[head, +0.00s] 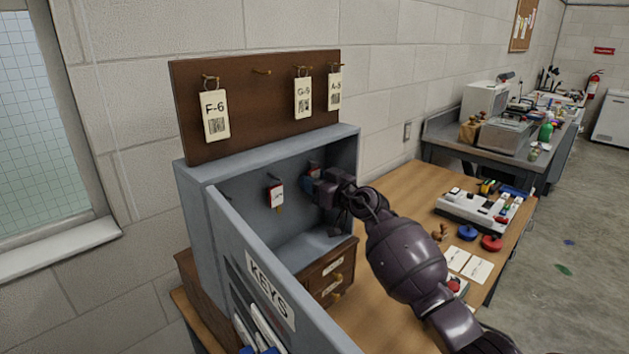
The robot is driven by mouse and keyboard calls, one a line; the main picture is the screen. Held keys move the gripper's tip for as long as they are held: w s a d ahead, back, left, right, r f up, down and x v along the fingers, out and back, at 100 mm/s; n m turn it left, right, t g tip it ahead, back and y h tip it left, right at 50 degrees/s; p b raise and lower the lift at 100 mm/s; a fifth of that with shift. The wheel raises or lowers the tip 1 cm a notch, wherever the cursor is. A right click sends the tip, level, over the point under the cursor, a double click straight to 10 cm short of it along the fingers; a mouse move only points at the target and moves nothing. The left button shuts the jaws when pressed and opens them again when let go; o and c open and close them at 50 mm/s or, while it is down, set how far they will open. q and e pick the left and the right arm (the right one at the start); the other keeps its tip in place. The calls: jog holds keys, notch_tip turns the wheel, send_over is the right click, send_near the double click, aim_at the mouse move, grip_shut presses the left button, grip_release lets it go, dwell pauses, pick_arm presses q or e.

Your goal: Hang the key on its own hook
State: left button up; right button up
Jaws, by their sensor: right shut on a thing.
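The grey key cabinet (191,200) stands open, its door (262,270) marked KEYS swung toward me. Inside, a key with a red-edged white tag (276,195) hangs on the back wall. My right gripper (316,188) reaches into the cabinet to the right of that tag. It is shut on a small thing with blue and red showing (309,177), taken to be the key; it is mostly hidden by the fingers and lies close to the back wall. A hook there is partly covered. My left gripper is not in view.
A brown board (240,118) above the cabinet has hooks with tags F-6 (215,116), G-5 (303,97) and A-5 (335,89), and one bare hook (262,71). A small drawer unit (328,277) stands beside the door. The wooden table (400,190) holds a white device (480,210) at right.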

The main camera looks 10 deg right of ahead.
dwell(0.3)
jog(key=o, duration=0.9)
jog(key=shift+o, duration=0.4)
